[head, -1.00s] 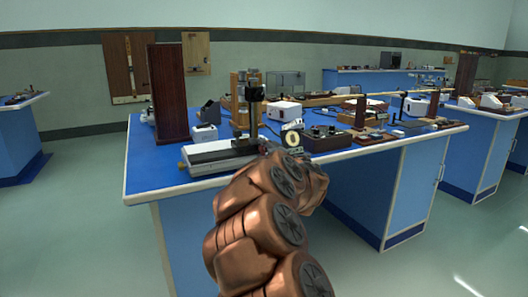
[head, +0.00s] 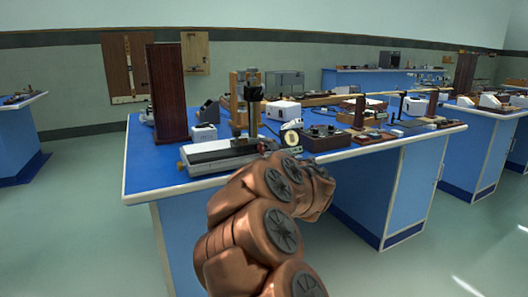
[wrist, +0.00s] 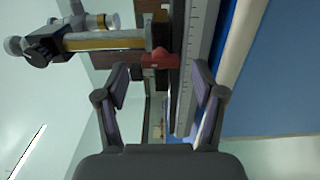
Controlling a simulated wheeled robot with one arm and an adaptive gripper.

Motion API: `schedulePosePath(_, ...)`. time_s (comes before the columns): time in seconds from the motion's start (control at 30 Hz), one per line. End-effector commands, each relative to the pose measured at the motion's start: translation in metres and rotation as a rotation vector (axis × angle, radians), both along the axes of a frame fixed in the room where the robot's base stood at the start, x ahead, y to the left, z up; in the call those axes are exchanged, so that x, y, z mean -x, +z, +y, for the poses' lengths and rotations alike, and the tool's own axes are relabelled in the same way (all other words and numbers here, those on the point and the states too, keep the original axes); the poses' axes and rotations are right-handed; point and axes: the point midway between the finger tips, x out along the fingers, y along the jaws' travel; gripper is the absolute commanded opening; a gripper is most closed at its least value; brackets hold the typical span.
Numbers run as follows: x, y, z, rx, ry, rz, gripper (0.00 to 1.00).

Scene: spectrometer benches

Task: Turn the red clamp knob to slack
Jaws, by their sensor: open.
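The red clamp knob (wrist: 160,59) shows in the wrist view, ahead of my gripper and between the lines of its two fingers. My gripper (wrist: 160,80) is open and empty, its fingertips apart and with a gap before the knob. The knob sits by a brass-coloured column (wrist: 105,41) beside a long grey scaled rail (wrist: 202,35). In the head view the instrument's pale base (head: 215,155) and dark column (head: 252,105) stand at the near edge of the blue bench.
The blue bench top (head: 150,172) is bare left of the instrument. A dark control box (head: 320,139) and a white box (head: 284,110) stand to the right and behind. A tall brown wooden panel (head: 168,92) stands behind left. The floor in front is clear.

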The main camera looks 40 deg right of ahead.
Motion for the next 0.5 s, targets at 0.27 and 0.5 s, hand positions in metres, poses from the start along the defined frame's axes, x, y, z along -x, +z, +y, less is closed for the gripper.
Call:
schedulePosePath(0.27,0.045,-0.001,0.014,-0.001,-0.008,0.004,0.69)
schedulePosePath(0.5,0.075,-0.001,0.024,-0.001,-0.006,0.004,0.69)
